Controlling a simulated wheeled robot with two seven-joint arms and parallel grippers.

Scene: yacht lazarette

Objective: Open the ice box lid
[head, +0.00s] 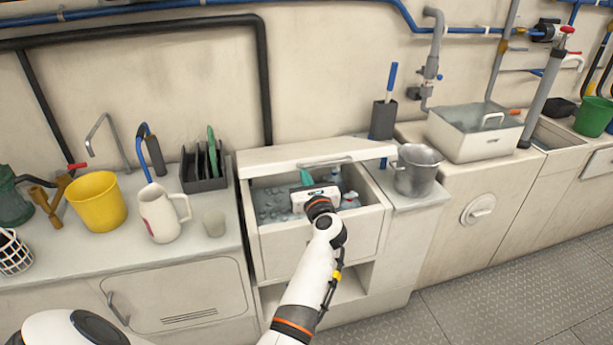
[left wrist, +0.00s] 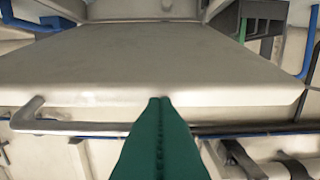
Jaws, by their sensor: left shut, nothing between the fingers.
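The ice box (head: 318,240) is a cream cabinet in the middle of the head view. Its lid (head: 290,155) is raised part way at the back, with a bar handle (head: 325,161) along its front edge. The opening below shows grey, lumpy contents. My left gripper (head: 307,178) is over the opening, just in front of and below the lid's edge. In the left wrist view the lid (left wrist: 160,65) fills the middle, with its handle (left wrist: 30,115) below. The shut green fingers (left wrist: 160,135) overlap the handle line; I cannot tell whether they touch it. My right gripper is out of view.
A metal pot (head: 416,170) stands close to the right of the opening, below a dark holder (head: 383,119). On the left counter are a white jug (head: 161,213), a cup (head: 214,223), a dark rack (head: 203,171) and a yellow bucket (head: 97,201). The wall is behind the lid.

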